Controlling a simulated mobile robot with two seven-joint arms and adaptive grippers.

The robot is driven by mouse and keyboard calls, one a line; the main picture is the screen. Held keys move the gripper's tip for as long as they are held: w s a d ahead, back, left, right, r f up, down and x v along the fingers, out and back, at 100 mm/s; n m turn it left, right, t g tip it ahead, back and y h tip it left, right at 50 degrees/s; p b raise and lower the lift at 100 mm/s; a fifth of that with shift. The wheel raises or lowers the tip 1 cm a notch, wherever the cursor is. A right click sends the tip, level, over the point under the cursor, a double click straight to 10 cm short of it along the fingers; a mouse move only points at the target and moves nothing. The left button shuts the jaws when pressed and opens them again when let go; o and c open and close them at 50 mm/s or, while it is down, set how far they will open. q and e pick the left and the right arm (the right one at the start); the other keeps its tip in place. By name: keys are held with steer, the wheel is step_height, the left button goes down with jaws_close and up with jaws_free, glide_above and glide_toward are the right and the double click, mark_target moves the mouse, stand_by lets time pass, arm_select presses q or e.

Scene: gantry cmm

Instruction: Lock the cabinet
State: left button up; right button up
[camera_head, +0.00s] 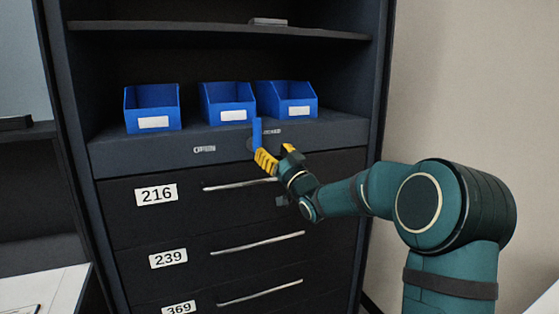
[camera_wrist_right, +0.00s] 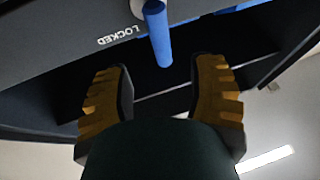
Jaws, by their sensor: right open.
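The dark cabinet (camera_head: 120,160) has a grey panel with a blue lock handle (camera_head: 257,131) on it. The handle stands roughly upright in the head view, between a label at left that seems to read OPEN (camera_head: 204,149) and the LOCKED label (camera_head: 272,132), nearer the latter. My right gripper (camera_head: 275,155), with yellow fingers, is open just below the handle. In the right wrist view the handle (camera_wrist_right: 158,35) points into the gap between the open fingertips (camera_wrist_right: 163,68), with no clear contact. The LOCKED label (camera_wrist_right: 118,36) shows beside it. My left gripper is not in view.
Blue bins (camera_head: 152,108) stand on the shelf above the panel. Below are drawers with long bar handles (camera_head: 258,242) and number labels (camera_head: 156,194). A white surface (camera_head: 50,290) is at lower left, and a bare wall is at right.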

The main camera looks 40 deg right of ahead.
steer(key=v, duration=0.3)
steer(key=shift+s, duration=0.2)
stand_by(0.7)
steer(key=w+a+f+m+g, duration=0.1)
steer(key=w+a+f+g, duration=0.15)
steer(key=f, duration=0.55)
steer(key=w+a+f+m+g, duration=0.15)
steer(key=a+f, duration=0.25)
steer(key=f, duration=0.5)
steer(key=s+a+f+g+y, duration=0.1)
steer(key=s+a+f+g, duration=0.2)
steer(key=a+f, duration=0.45)
steer(key=s+a+f+g+y, duration=0.15)
steer(key=a+f+g, duration=0.3)
steer(key=f, duration=0.65)
steer(key=s+a+f+g, duration=0.3)
steer(key=s+a+f, duration=0.2)
steer(key=s, duration=0.3)
steer(key=s+a+f+n+g+y, duration=0.1)
steer(key=s+a+f+g, duration=0.2)
steer(key=s+a+f, duration=0.2)
steer(key=s+a+f+g, duration=0.3)
steer(key=s+a+f, duration=0.2)
steer(key=s, duration=0.7)
step_height(320, 180, down, 3)
steer(key=shift+a+r+y, duration=0.1)
steer(key=shift+a+y, duration=0.2)
steer(key=shift+y, duration=0.05)
steer(key=shift+g, duration=0.25)
